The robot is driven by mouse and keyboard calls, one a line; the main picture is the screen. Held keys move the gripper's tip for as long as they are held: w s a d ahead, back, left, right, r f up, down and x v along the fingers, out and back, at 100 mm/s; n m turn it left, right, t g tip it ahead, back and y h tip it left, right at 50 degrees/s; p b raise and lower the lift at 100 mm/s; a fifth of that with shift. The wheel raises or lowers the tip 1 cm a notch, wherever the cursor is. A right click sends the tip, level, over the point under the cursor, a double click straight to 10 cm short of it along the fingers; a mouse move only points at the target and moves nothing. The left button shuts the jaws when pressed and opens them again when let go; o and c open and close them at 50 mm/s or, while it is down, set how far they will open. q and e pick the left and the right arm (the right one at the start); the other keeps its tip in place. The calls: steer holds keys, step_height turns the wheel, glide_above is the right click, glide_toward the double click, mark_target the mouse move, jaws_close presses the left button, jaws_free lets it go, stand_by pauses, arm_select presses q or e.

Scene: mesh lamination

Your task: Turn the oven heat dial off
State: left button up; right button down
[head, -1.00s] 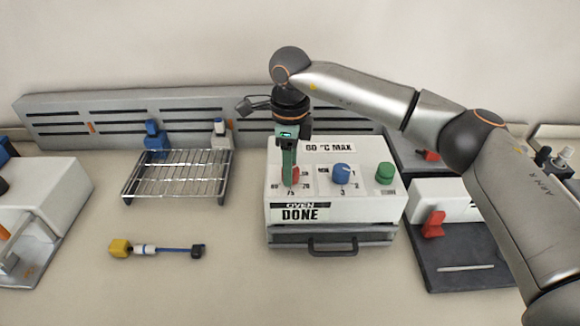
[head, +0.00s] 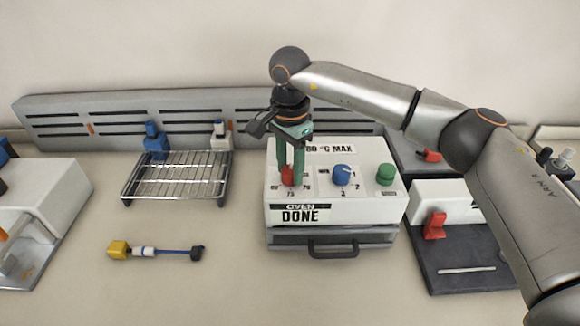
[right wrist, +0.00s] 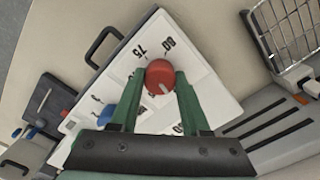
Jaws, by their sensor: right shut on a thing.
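My right gripper (head: 290,170) points straight down and is shut on the red dial, a finger on each side. In the right wrist view the red dial (right wrist: 160,72) sits between the green fingertips, with its pale pointer line towards the gripper. My left gripper is out of view.
A blue dial (head: 342,175) and a green button (head: 385,174) sit right of the red dial. A wire rack (head: 180,175) stands left of the oven. A yellow-ended tool (head: 118,249) lies on the bare front table. A red-levered device (head: 434,224) stands right.

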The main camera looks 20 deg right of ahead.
mark_target(290, 170)
steer(key=shift+r+n, duration=0.1)
steer(key=shift+n, duration=0.9)
steer(key=shift+c, duration=1.9)
jaws_free()
step_height(290, 170, up, 12)
steer(key=shift+r, duration=0.2)
steer(key=shift+s, duration=0.1)
